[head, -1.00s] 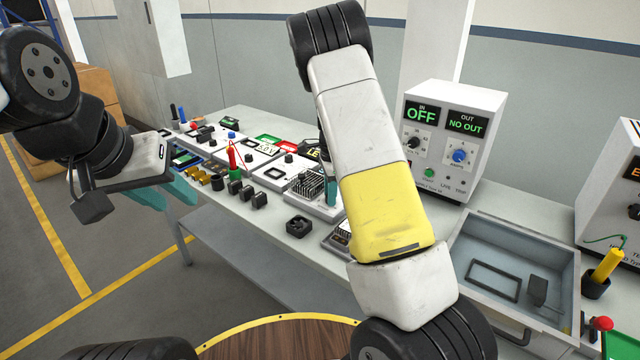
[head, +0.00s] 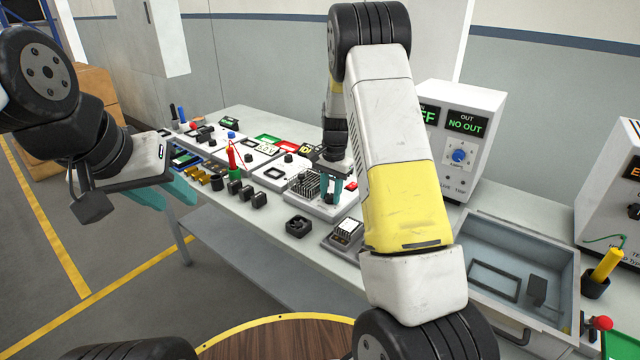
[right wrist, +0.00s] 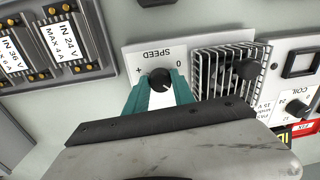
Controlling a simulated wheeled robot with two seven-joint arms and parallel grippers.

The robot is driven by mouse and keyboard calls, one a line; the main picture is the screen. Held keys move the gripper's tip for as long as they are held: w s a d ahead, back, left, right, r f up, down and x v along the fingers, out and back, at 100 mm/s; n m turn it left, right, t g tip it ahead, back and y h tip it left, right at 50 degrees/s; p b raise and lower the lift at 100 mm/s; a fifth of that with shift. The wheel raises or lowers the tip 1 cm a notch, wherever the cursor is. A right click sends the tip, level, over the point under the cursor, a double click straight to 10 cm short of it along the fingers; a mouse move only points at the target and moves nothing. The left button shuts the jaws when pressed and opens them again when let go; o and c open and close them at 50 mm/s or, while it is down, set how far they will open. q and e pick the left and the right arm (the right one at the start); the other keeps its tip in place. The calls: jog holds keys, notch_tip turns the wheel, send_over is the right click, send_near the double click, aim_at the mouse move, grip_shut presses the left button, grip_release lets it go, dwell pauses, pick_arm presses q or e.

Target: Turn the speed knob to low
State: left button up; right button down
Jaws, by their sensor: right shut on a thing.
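The speed knob (right wrist: 160,78) is a round black knob on a white panel marked SPEED (right wrist: 158,55). In the right wrist view the lettering is upside down, with "+" at the left and "0" at the right. My right gripper (right wrist: 160,88) is shut on the knob, one teal finger on each side. The knob's pointer is too small to read surely. My left gripper (head: 172,194) hangs empty at the bench's left edge; its finger gap is unclear.
A fan (head: 299,226) lies near the front edge. A power supply (head: 488,112) stands behind, and a grey tray (head: 555,262) is at the right.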

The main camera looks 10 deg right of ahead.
jog(key=n, duration=0.3)
jog(key=shift+d+n, duration=0.1)
jog(key=shift+n, duration=0.3)
jog(key=n, duration=0.3)
jog(key=shift+w, duration=0.1)
jog(key=n, duration=0.4)
jog(key=shift+n+g, duration=0.3)
jog(key=shift+n, duration=1.6)
jog(key=c, duration=1.1)
grip_release()
jog(key=shift+o, duration=0.2)
